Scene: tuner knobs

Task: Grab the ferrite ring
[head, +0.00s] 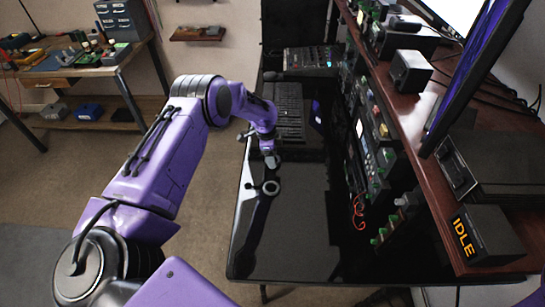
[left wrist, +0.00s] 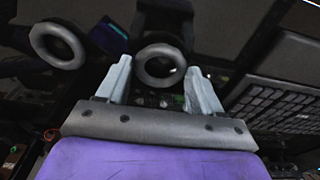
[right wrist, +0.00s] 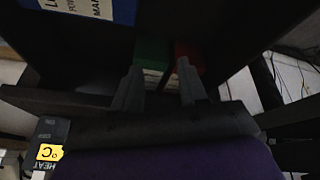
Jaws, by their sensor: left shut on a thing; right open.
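My left gripper (head: 270,160) is low over the glossy black desk. In the left wrist view my left gripper (left wrist: 158,72) is shut on a grey ferrite ring (left wrist: 160,64), held between its two pale fingertips. A second, similar grey ring shape (left wrist: 57,45) shows to the left of the fingers. In the head view a grey ring (head: 271,187) shows just below the gripper against the desk; I cannot tell whether it is a separate ring or a reflection. My right gripper (right wrist: 160,82) is open in the right wrist view, in front of a green block (right wrist: 152,52) and a red block (right wrist: 188,55).
The black desk (head: 300,225) has clear surface toward the front. A keyboard (head: 288,108) lies beyond the left gripper. Racked modules with knobs (head: 368,150) line the right side below a wooden shelf (head: 410,120). A box marked IDLE (head: 480,235) stands on that shelf.

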